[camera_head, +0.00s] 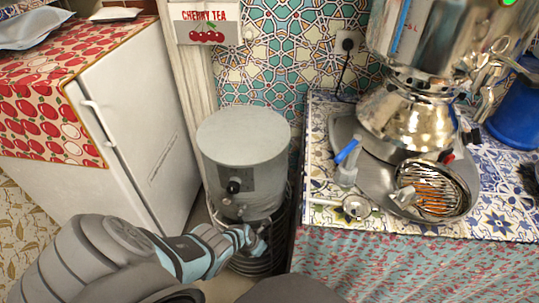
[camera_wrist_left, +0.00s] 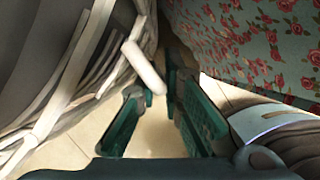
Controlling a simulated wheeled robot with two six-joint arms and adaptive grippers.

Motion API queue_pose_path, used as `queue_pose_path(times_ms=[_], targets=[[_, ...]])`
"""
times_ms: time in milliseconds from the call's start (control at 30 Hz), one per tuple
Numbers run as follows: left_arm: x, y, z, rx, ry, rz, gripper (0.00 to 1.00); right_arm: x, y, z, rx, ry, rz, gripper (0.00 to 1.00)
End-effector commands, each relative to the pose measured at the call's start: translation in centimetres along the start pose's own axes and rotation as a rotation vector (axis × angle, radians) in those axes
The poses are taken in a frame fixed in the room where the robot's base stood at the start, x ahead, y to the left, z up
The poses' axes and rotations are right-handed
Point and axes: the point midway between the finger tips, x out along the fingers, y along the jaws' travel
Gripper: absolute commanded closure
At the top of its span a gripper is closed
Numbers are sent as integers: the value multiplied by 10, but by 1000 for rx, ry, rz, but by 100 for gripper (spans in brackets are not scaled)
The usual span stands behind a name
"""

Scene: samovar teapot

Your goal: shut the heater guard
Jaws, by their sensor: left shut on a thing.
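The heater (camera_head: 243,150) is a grey cylinder on the floor between the white fridge and the cloth-covered table. Its guard (camera_head: 277,232) is a cage of thin bars around the lower part. In the left wrist view the guard (camera_wrist_left: 58,112) shows as pale curved bars at the left. My left gripper (camera_head: 254,240) is low at the front of the heater. It is shut on the guard's pale handle (camera_wrist_left: 143,67), whose end reaches to the fingertips (camera_wrist_left: 158,86). The gripper hides part of the guard, and I cannot tell how far the guard stands open. My right gripper is not in view.
The white fridge (camera_head: 150,130) stands close on the left. The table (camera_head: 400,265) with its flowered cloth is close on the right, bearing a shiny samovar (camera_head: 415,115). The gap around the heater is narrow. Tiled floor (camera_wrist_left: 155,137) shows below the gripper.

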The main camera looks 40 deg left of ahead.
Motion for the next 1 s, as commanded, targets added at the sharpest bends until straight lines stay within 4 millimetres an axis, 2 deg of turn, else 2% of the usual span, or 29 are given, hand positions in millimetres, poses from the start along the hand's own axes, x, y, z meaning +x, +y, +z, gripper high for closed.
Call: queue_pose_path(times_ms=[200, 533, 567, 667, 1000], targets=[[0, 7, -1, -12, 1, 5, 100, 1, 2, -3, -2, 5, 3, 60], [0, 7, 0, -9, -2, 7, 100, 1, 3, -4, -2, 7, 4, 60], [0, 7, 0, -8, -2, 7, 89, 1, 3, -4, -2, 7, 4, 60], [0, 7, 0, -9, -2, 7, 73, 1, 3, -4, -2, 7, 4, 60], [0, 8, 0, -10, -2, 7, 72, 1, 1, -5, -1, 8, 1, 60]])
